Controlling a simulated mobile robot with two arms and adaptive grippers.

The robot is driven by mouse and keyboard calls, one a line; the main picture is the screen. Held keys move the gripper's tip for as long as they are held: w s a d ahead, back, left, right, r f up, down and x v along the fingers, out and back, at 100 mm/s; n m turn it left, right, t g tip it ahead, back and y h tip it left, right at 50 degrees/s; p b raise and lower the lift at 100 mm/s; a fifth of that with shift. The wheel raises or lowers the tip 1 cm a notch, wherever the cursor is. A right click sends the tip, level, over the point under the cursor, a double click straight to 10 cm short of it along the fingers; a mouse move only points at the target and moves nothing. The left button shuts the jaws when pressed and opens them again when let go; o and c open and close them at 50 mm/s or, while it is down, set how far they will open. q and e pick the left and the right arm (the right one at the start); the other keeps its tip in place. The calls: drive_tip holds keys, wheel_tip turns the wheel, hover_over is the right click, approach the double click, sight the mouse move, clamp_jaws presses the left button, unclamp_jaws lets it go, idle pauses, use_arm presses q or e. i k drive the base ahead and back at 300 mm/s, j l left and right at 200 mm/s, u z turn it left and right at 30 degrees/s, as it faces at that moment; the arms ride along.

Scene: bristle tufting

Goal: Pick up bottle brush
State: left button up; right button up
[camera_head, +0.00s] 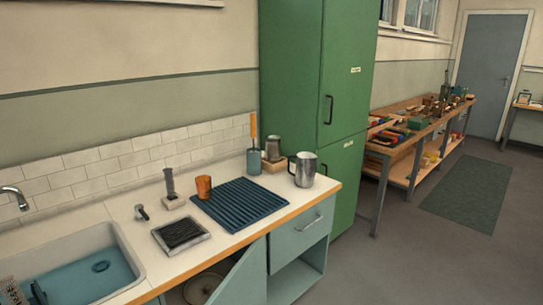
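No thing in the camera_head view is plainly a bottle brush. A dark grey upright thing (170,182) stands on a small pale block at the back of the counter and may be a brush. A long orange-brown handle (253,128) rises from a blue-grey cup (253,162) by the back wall; what is inside the cup is hidden. Neither of my grippers can be made out in this view.
The counter (125,215) bears a blue ribbed mat (240,205), an orange-brown cup (204,187), a dark-topped tray (181,235) and a metal jug (303,170). A sink (125,250) is at left. A cabinet door (240,280) stands open below.

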sight(253, 117)
drive_tip(key=i+l, duration=0.15)
drive_tip(key=l, duration=0.2)
drive_tip(key=i+l, duration=0.15)
drive_tip(key=l, duration=0.2)
drive_tip(key=i+l, duration=0.15)
drive_tip(key=l, duration=0.2)
drive_tip(key=i+l, duration=0.2)
drive_tip(key=l, duration=0.15)
drive_tip(key=i+l, duration=0.15)
drive_tip(key=l, duration=0.2)
